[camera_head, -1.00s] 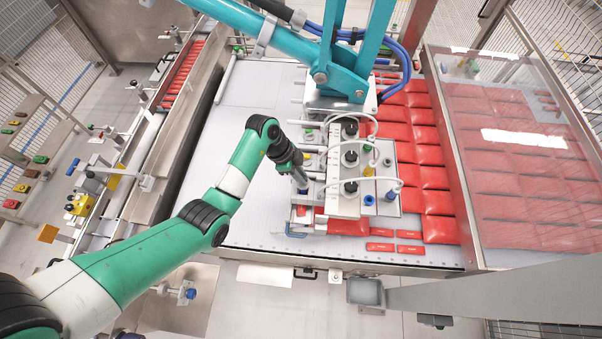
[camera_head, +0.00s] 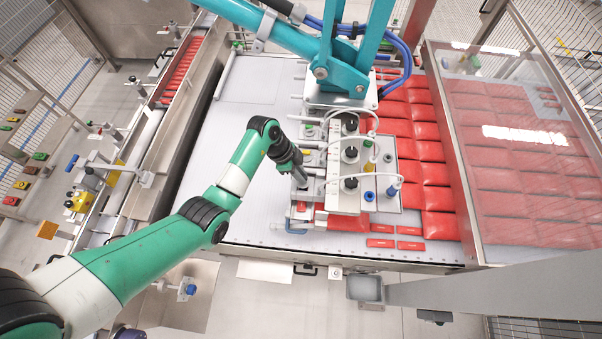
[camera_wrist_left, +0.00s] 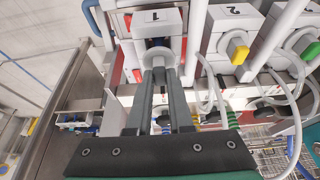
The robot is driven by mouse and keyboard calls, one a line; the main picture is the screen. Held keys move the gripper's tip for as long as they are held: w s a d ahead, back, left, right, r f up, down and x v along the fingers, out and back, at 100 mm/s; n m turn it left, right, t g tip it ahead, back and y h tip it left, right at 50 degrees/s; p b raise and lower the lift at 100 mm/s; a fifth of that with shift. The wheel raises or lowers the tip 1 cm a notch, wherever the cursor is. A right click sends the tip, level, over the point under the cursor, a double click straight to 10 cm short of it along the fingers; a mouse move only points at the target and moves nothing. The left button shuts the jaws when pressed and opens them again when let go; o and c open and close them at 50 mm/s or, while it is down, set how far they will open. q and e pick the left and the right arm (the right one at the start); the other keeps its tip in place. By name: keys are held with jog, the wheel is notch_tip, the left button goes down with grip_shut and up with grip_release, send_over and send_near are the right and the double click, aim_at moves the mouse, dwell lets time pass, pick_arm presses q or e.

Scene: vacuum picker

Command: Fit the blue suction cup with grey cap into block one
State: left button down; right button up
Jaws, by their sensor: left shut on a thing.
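Block one, marked "1" (camera_wrist_left: 155,15), is a white block straight ahead of my left gripper (camera_wrist_left: 158,72) in the left wrist view. My left gripper is shut on a pale grey, round-ended piece (camera_wrist_left: 157,55), which looks like the grey cap. It lines up with block one's near face and seems to touch or enter it; the exact depth is unclear. The blue part of the suction cup is hidden. In the head view my left gripper (camera_head: 301,181) is at the left side of the picker head, by its nearest block. My right gripper is not in view.
Block two (camera_wrist_left: 228,20) with a yellow-ended piece stands beside block one, and a green-ended piece (camera_wrist_left: 311,50) is farther right. White hoses (camera_head: 376,130) loop over the picker. Another blue cup (camera_head: 369,196) stands on its right plate. Red packs (camera_head: 428,174) lie beyond.

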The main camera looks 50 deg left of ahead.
pick_arm(q)
jog(key=shift+f+b, duration=0.55)
jog(key=shift+f, duration=0.6)
jog(key=c, duration=0.7)
grip_release()
jog(key=shift+c, duration=0.2)
jog(key=shift+r, duration=0.1)
jog(key=p+v, duration=0.1)
jog(key=v, duration=1)
jog(key=shift+a, duration=0.15)
jog(key=shift+r, duration=0.15)
